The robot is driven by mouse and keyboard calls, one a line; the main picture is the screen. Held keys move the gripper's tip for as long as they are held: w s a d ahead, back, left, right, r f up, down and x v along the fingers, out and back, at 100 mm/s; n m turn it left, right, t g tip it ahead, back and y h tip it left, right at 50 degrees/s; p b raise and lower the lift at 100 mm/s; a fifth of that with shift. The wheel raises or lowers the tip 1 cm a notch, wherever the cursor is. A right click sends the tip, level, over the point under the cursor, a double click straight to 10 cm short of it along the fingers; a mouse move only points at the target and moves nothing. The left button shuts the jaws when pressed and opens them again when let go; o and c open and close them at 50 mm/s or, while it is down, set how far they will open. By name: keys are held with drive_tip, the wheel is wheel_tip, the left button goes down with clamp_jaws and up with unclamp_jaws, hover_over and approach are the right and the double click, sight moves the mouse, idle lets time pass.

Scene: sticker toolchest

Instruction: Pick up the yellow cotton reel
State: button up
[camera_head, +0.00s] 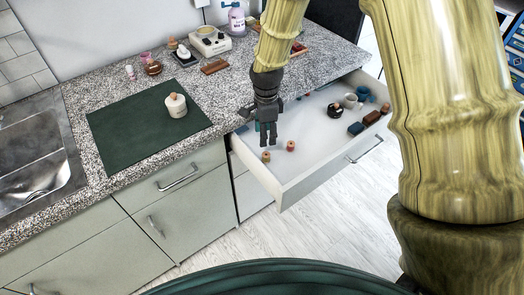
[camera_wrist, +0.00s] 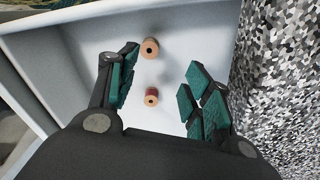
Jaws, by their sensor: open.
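Two small cotton reels stand in the open drawer (camera_head: 330,150). One reel (camera_head: 266,156) is nearer the drawer's left side wall, the other reel (camera_head: 290,146) is to its right and looks reddish. In the wrist view, the upper reel (camera_wrist: 149,48) has tan ends and a yellowish-brown winding. The lower reel (camera_wrist: 151,97) has a dark red winding. My gripper (camera_head: 268,142) points down over the drawer, close to both reels. Its fingers (camera_wrist: 160,90) are spread, with the red reel between them in the picture and the yellowish one beyond the tips. It holds nothing.
Toward the drawer's right are a round dark item (camera_head: 334,110), a white cup (camera_head: 349,101), a blue cup (camera_head: 363,93) and small blocks (camera_head: 356,128). The granite counter (camera_head: 215,95) adjoins the drawer. A green mat (camera_head: 135,130) bears a lidded pot (camera_head: 176,106).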

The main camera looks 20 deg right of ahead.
sight(266, 155)
drive_tip(key=shift+s+d+f, duration=0.2)
drive_tip(key=shift+s+f, duration=0.75)
drive_tip(key=shift+s, duration=0.15)
drive_tip(key=shift+f+p, duration=0.3)
drive_tip(key=shift+w+f, duration=0.7)
drive_tip(key=shift+f, duration=0.3)
drive_tip(key=shift+s+f, duration=0.25)
drive_tip(key=shift+s, duration=0.05)
drive_tip(key=shift+s+a+f+p, duration=0.15)
drive_tip(key=shift+f+p, duration=0.3)
drive_tip(key=shift+f, duration=0.65)
drive_tip(key=shift+s+a+f+p, duration=0.15)
drive_tip(key=shift+f+p, duration=0.3)
drive_tip(key=shift+f, duration=0.6)
drive_tip(key=c, duration=0.8)
